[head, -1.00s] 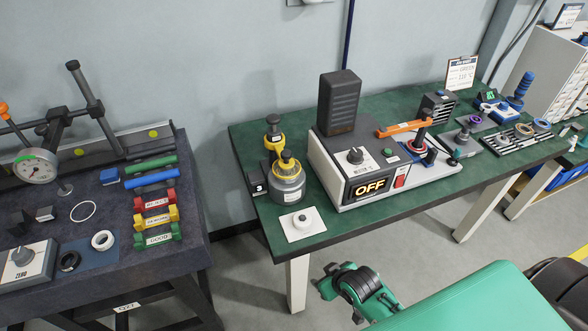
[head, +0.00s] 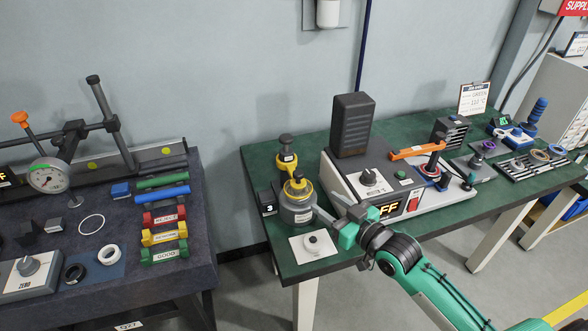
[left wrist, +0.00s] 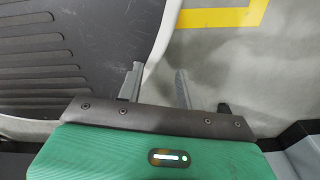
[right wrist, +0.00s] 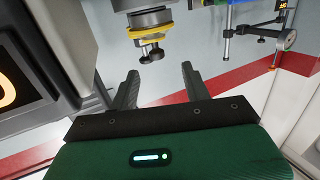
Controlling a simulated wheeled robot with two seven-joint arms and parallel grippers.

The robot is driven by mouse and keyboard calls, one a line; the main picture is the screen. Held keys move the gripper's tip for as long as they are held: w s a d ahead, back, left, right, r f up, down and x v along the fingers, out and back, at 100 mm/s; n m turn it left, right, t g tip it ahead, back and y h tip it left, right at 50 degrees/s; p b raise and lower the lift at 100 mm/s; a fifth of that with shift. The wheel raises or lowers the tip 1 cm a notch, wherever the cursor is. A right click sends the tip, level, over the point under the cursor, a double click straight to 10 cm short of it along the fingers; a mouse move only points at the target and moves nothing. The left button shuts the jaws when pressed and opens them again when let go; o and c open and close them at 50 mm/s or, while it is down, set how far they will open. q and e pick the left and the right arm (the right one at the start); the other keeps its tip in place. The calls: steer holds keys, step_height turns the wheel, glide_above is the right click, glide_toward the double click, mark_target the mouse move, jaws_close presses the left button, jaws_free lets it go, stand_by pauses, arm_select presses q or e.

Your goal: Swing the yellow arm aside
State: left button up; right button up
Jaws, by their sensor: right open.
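A grey round pot (head: 297,212) with a yellow collar and a yellow-and-black knob (head: 298,187) stands at the left end of the green table. A yellow-and-black piece (head: 287,158) is just behind it; whether a yellow arm joins the two is unclear. My right gripper (head: 331,206) is open and empty at the pot's right side. In the right wrist view, the yellow knob (right wrist: 150,50) is beyond the open fingers (right wrist: 158,72), apart from them. My left gripper (left wrist: 159,70) is open and empty in the left wrist view, above the floor.
A control box (head: 369,180) with a lit display, partly hidden by my right gripper, stands right of the pot. An orange lever (head: 417,150) is on its right part. A white pad (head: 300,255) lies in front of the pot. The dark bench (head: 197,245) is left.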

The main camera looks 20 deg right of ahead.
mark_target(301, 174)
steer(key=shift+t, duration=0.3)
steer(key=x, duration=0.4)
steer(key=r+p+x, duration=0.1)
steer(key=x, duration=0.4)
steer(key=p+x, duration=0.1)
steer(key=x, duration=0.3)
steer(key=shift+w+d+r, duration=0.2)
steer(key=shift+w+r, duration=0.2)
steer(key=shift+w, duration=0.05)
steer(key=shift+w+a, duration=0.15)
steer(key=shift+w, duration=0.15)
arm_select(q)
steer(key=s, duration=0.3)
steer(key=shift+a+r, duration=0.15)
steer(key=shift+r, duration=0.2)
steer(key=shift+w, duration=0.25)
arm_select(e)
jaws_close()
